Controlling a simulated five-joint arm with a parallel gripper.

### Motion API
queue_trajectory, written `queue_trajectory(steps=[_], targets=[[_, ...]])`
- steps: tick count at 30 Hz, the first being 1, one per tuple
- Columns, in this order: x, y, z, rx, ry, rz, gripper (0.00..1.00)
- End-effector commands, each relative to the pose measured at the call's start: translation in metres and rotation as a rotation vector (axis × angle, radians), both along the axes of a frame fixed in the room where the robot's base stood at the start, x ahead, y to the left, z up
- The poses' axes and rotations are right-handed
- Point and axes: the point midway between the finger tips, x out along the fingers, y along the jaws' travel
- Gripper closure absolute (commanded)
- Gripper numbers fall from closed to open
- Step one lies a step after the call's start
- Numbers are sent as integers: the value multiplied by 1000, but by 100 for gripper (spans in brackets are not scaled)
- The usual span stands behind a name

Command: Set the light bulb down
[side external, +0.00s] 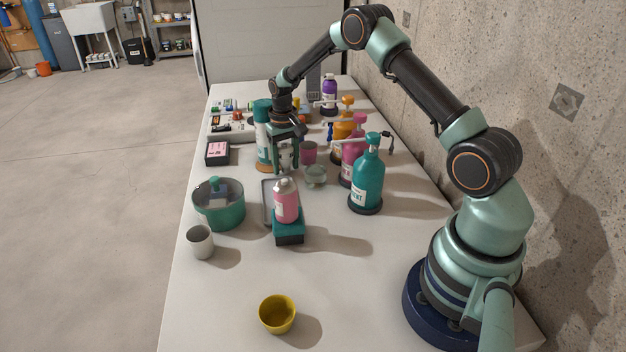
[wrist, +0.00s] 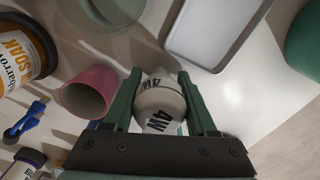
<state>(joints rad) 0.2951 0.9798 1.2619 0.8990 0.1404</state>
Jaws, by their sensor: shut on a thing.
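My gripper (side external: 287,164) points down over the middle of the table in the side view, just left of a mauve cup (side external: 309,153). In the wrist view my gripper (wrist: 161,82) is shut on the white light bulb (wrist: 160,108), with a finger on each side of it. The mauve cup also shows in the wrist view (wrist: 87,92), left of the fingers.
A glass bowl (side external: 316,176) and a grey tray (side external: 267,203) are close by. A teal pump bottle (side external: 367,180) stands to the right, a pink bottle (side external: 286,203) in front on a teal block, and a teal pot (side external: 219,212) at left. The front table is mostly clear around a yellow cup (side external: 277,315).

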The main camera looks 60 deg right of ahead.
Motion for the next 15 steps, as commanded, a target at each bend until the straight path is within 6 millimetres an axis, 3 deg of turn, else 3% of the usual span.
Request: queue_trajectory(steps=[8, 9, 11, 15], targets=[[0, 0, -2, 0, 0, 0, 99], [0, 0, -2, 0, 0, 0, 35], [0, 0, -2, 0, 0, 0, 13], [0, 0, -2, 0, 0, 0, 13]])
